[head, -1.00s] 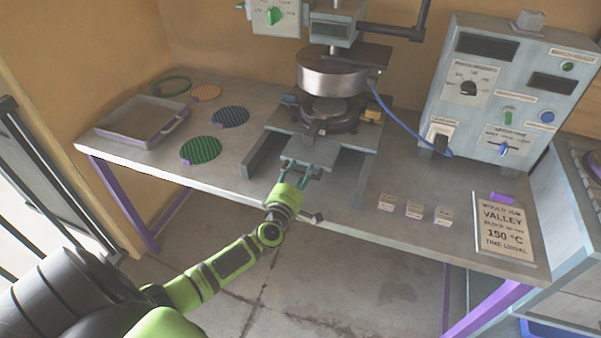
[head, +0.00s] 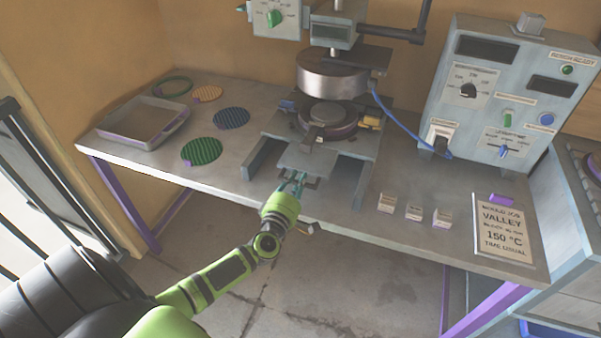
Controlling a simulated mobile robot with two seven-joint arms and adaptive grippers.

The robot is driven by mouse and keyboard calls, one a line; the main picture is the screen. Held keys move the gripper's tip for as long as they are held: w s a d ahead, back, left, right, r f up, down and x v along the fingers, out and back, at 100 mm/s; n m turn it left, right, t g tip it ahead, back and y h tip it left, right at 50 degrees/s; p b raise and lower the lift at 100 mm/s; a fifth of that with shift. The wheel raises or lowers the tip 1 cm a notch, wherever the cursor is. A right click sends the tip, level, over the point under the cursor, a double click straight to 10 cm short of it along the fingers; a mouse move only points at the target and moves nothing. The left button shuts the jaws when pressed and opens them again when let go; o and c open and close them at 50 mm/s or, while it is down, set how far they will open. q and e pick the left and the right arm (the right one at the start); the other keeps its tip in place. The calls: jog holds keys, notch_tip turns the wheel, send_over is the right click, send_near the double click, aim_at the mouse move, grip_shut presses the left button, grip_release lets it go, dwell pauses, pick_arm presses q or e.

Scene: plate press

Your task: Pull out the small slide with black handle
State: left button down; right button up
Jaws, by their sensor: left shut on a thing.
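The small slide (head: 308,161) is a flat grey plate at the front of the press, standing out between two grey supports. My left gripper (head: 297,178) reaches it from the lower left and is shut on the handle at its front edge. The fingers cover most of the handle, so its black colour is hard to make out. Behind the slide, a round dark mould (head: 328,118) sits in the press, with a short dark bar (head: 313,138) pointing forward. The silver upper platen (head: 331,79) hangs above it with a gap. My right gripper is not in view.
A grey tray (head: 143,125) and several round discs, such as a green one (head: 201,152), lie left of the press. Small labelled blocks (head: 413,212), a sign (head: 503,229) and a control box (head: 497,95) stand to the right. The space before the table is clear.

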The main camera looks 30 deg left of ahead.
pick_arm(q)
jog(key=p+v, duration=0.2)
jog(key=v, duration=1.4)
jog(key=shift+s, duration=0.4)
jog(key=c, duration=1.1)
grip_release()
jog(key=shift+c, duration=0.2)
jog(key=v, duration=1.2)
jog(key=shift+f, duration=0.1)
